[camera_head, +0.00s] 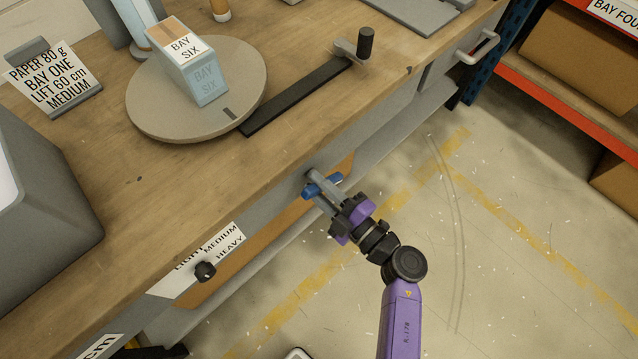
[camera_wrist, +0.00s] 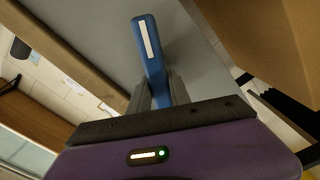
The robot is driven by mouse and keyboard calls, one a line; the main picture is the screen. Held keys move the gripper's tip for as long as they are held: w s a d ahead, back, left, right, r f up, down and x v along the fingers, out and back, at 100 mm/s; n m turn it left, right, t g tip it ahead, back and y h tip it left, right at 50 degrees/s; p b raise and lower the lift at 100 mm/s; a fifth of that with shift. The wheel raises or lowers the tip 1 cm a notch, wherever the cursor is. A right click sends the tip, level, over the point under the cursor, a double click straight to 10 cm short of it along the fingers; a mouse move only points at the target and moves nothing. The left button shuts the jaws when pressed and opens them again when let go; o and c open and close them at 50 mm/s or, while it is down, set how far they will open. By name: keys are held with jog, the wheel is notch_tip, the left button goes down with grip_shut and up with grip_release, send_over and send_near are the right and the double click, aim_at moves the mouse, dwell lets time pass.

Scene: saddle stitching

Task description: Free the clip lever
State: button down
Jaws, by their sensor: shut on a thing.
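The clip lever (camera_head: 323,186) is a small blue bar at the front face of the workbench, just below the tabletop edge. In the wrist view the blue lever (camera_wrist: 147,40) has a white stripe and stands up from between the fingers, leaning slightly left. My gripper (camera_head: 318,194), purple with grey fingers, is at the bench front and shut on the lever. In the wrist view my gripper (camera_wrist: 159,93) has one finger on each side of the lever's lower part. The lever's base is hidden by the fingers and the purple housing.
A round turntable (camera_head: 150,115) with a "BAY SIX" box (camera_head: 203,80) stands on the bench (camera_head: 150,200). A black bar (camera_head: 295,98) with a crank handle (camera_head: 365,42) lies to its right. A black knob (camera_head: 205,271) sits lower left on the front. The floor (camera_head: 500,250) at right is clear.

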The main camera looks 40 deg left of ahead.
jog(key=n+b, duration=0.1)
jog(key=n, duration=0.2)
jog(key=f+n+b, duration=0.1)
jog(key=n, duration=0.2)
jog(key=shift+s+f, duration=0.1)
jog(key=shift+s, duration=0.05)
dwell(0.6)
jog(key=c, duration=1.2)
grip_release()
jog(key=shift+d, duration=0.55)
jog(key=d+p, duration=0.1)
jog(key=d, duration=0.5)
jog(key=shift+s+d, duration=0.3)
jog(key=shift+d, duration=0.05)
jog(key=shift+w, duration=0.1)
